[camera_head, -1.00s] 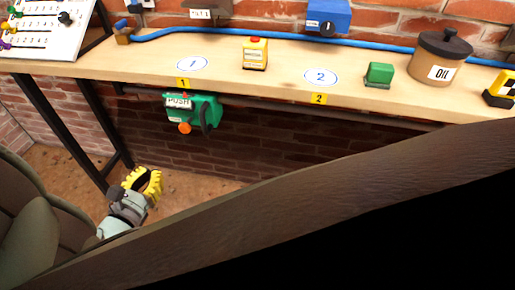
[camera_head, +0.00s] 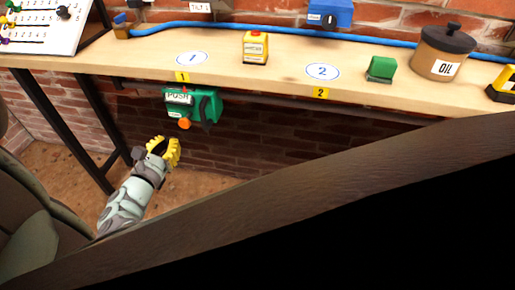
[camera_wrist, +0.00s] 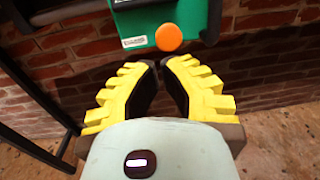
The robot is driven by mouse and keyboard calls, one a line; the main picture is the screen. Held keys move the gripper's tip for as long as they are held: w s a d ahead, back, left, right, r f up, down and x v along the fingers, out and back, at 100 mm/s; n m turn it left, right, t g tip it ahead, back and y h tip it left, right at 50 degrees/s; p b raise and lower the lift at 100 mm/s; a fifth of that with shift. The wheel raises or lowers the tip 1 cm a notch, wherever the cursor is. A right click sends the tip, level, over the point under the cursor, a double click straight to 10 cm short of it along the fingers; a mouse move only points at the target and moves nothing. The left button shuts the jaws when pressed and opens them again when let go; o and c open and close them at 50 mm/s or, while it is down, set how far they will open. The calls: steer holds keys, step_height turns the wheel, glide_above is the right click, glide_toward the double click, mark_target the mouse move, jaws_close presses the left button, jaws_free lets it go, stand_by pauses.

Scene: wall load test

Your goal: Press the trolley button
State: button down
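The green trolley (camera_head: 205,103) hangs from a rail under the workbench, below the number 1 mark. It carries a white PUSH sign (camera_head: 179,97) and a round orange button (camera_head: 184,123). In the wrist view the orange button (camera_wrist: 169,37) is just beyond the fingertips, a little to the right of centre. My gripper (camera_head: 165,141) is below and left of the button, pointing up towards it, and does not appear to touch it. In the wrist view its yellow-backed fingers (camera_wrist: 160,68) come close together at the tips with nothing between them.
The wooden workbench (camera_head: 140,62) runs above, with a yellow block (camera_head: 255,48), a green block (camera_head: 381,68) and an OIL pot (camera_head: 442,54). Black bench legs (camera_head: 65,130) stand left of my gripper. A brown beam (camera_head: 330,177) crosses the foreground.

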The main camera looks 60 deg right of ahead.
mark_target(180, 125)
steer(key=shift+b+x, duration=0.5)
steer(key=shift+x, duration=2.1)
steer(key=shift+f, duration=0.1)
steer(key=shift+w+d+f+b, duration=0.1)
steer(key=shift+d+b, duration=0.2)
steer(key=shift+b, duration=0.05)
steer(key=shift+b+x, duration=0.8)
steer(key=shift+x, duration=0.6)
